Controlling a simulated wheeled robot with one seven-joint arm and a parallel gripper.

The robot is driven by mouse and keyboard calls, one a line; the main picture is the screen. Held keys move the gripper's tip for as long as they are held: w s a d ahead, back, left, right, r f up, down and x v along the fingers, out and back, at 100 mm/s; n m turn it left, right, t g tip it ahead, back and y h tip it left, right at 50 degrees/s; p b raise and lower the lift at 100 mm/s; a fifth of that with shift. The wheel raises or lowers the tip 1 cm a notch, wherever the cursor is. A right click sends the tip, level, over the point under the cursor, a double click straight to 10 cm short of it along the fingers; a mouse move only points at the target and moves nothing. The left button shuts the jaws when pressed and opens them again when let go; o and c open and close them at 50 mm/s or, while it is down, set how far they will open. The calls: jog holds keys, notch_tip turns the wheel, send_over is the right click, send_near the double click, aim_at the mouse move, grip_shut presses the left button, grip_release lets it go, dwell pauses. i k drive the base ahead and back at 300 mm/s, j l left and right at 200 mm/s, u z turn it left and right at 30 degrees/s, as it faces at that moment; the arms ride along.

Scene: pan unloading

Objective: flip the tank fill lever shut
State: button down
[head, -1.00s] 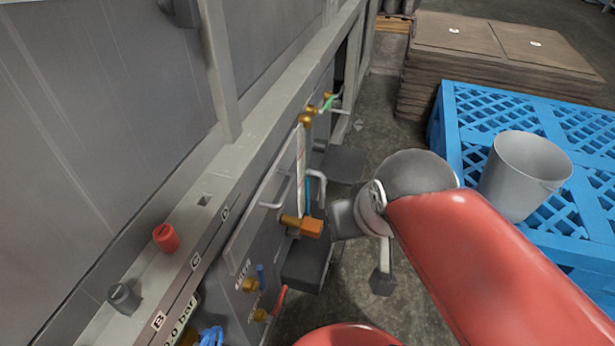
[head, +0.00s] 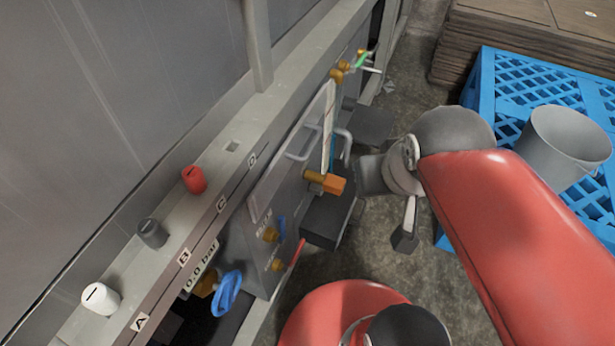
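The red lever slants up and right. My gripper (head: 369,175), a grey block at the end of my red arm, is right of and above both levers, apart from them. It is near an orange block (head: 334,184) on a brass fitting. Its fingertips cannot be made out.
A blue wheel (head: 227,294) is at the panel's lower left. Red (head: 194,180), grey (head: 152,233) and white (head: 101,299) knobs line the ledge. A green lever (head: 361,58) is farther back. A grey bucket (head: 568,145) stands on a blue pallet (head: 485,85).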

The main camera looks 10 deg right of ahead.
aim_at(282, 240)
jog(key=k+l+u, duration=0.15)
jog(key=k+l, duration=0.15)
jog(key=l, duration=0.2)
jog(key=k+l+u, duration=0.2)
jog(key=l, duration=0.3)
jog(key=k, duration=0.1)
